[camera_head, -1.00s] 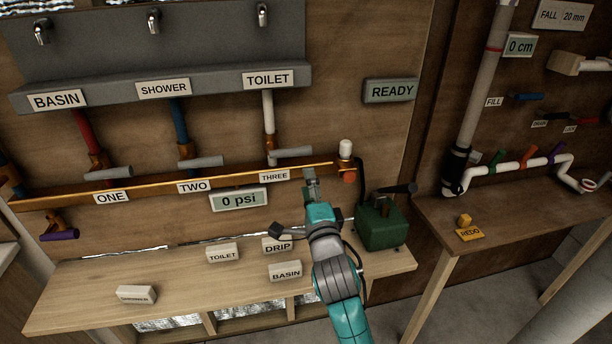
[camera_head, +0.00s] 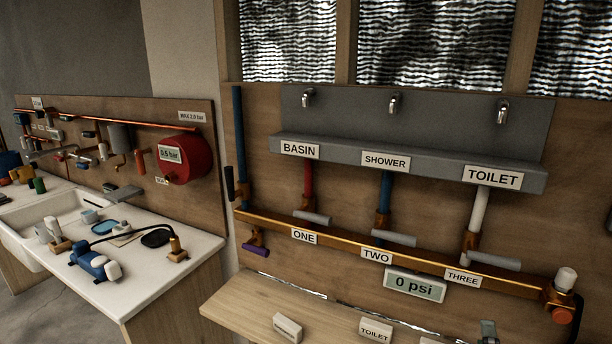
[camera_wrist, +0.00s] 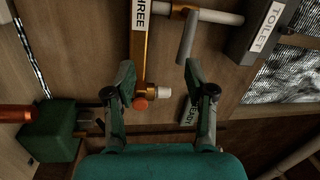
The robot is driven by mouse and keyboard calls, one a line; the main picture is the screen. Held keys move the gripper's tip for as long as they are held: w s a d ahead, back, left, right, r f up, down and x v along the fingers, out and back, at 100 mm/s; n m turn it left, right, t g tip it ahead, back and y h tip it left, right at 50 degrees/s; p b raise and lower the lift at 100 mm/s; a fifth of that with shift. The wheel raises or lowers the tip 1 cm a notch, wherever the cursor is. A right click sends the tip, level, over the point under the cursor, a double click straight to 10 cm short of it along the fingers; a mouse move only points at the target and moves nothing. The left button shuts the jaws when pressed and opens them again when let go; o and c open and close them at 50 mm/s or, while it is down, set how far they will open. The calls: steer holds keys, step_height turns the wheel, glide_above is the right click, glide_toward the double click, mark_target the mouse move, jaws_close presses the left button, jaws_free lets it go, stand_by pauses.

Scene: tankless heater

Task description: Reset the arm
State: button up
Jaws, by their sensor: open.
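My gripper (camera_wrist: 158,76) is open in the wrist view, its two dark green fingers spread apart with nothing held between them. Beyond the fingers is the copper manifold (camera_wrist: 138,62) with the label THREE (camera_wrist: 139,13). I cannot tell the exact distance between fingers and pipe. In the head view only a small grey tip of my gripper (camera_head: 488,332) shows at the bottom edge, in front of the board and below the label THREE. The rest of my arm is out of that view.
The manifold's white-capped end (camera_head: 565,279) and red-orange knob (camera_head: 562,315) stick out at right. Grey valve handles (camera_head: 494,261) project from the board. A wooden bench (camera_head: 250,308) carries label blocks. A green box (camera_wrist: 50,131) stands left in the wrist view. A sink counter (camera_head: 150,270) lies left.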

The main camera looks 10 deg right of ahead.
steer(key=s+a+f+n+y, duration=0.6)
steer(key=s+a+f+n, duration=0.5)
steer(key=s+a+f, duration=0.25)
steer(key=s+a+n+g+y, duration=0.1)
steer(key=s+a+n, duration=0.2)
steer(key=s, duration=0.7)
steer(key=s+a+f+n+g+y, duration=0.1)
steer(key=s+a+n+y, duration=0.1)
steer(key=s+a+n, duration=0.2)
steer(key=s+n, duration=0.3)
steer(key=s, duration=0.4)
steer(key=shift+f+n+y, duration=0.2)
steer(key=shift+n+y, duration=0.1)
